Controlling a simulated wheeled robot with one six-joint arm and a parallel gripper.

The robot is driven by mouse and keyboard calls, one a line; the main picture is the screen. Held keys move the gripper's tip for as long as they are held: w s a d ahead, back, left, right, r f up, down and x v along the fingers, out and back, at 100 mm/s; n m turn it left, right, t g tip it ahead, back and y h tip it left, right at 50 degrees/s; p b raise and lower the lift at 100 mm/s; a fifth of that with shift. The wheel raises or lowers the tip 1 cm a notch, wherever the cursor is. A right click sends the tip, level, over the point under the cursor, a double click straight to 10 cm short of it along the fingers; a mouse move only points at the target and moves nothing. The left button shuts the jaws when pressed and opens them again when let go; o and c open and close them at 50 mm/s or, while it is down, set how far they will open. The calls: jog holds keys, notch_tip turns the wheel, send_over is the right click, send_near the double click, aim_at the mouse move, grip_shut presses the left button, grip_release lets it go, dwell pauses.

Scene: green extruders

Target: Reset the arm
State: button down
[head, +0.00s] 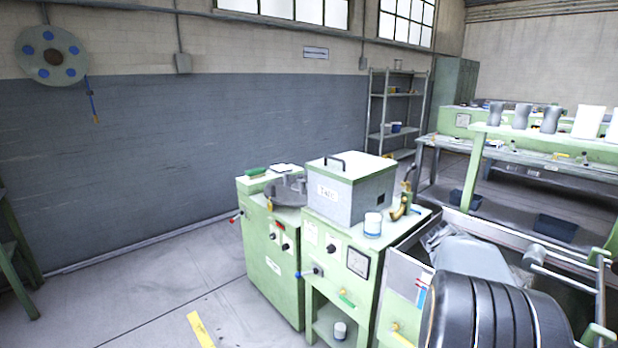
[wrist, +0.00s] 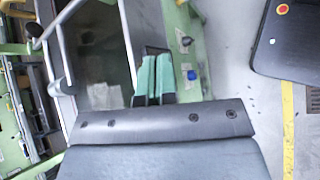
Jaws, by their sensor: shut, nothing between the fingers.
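My gripper (wrist: 153,78) shows in the wrist view. Its two green-tipped fingers lie side by side, shut, with nothing between them. They lie in front of a green machine frame (wrist: 193,45) and a grey tray (wrist: 105,60); I cannot tell how far away these are. In the head view a black ribbed part of my arm (head: 500,315) fills the lower right corner, and my fingertips cannot be made out there.
Green machines (head: 283,260) stand ahead, carrying a grey lidded box (head: 350,190), a white jar (head: 373,224) and a brass fitting (head: 403,205). A metal trough (head: 500,235) lies beside my arm. A workbench (head: 550,150) stands at right. The left floor (head: 130,290) is clear.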

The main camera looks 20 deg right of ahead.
jog(key=w+a+f+m+t+y+p, duration=0.15)
jog(key=w+a+t, duration=0.25)
jog(key=a, duration=0.6)
jog(key=w+a+m+t+y+p, duration=0.2)
jog(key=w+a+t, duration=0.1)
jog(key=a, duration=0.7)
jog(key=a+r+n+t+y+p, duration=0.2)
jog(key=a+r+t+y+p, duration=0.1)
jog(key=a, duration=1.3)
jog(key=shift+s+r+t, duration=0.25)
jog(key=shift+r+t, duration=0.35)
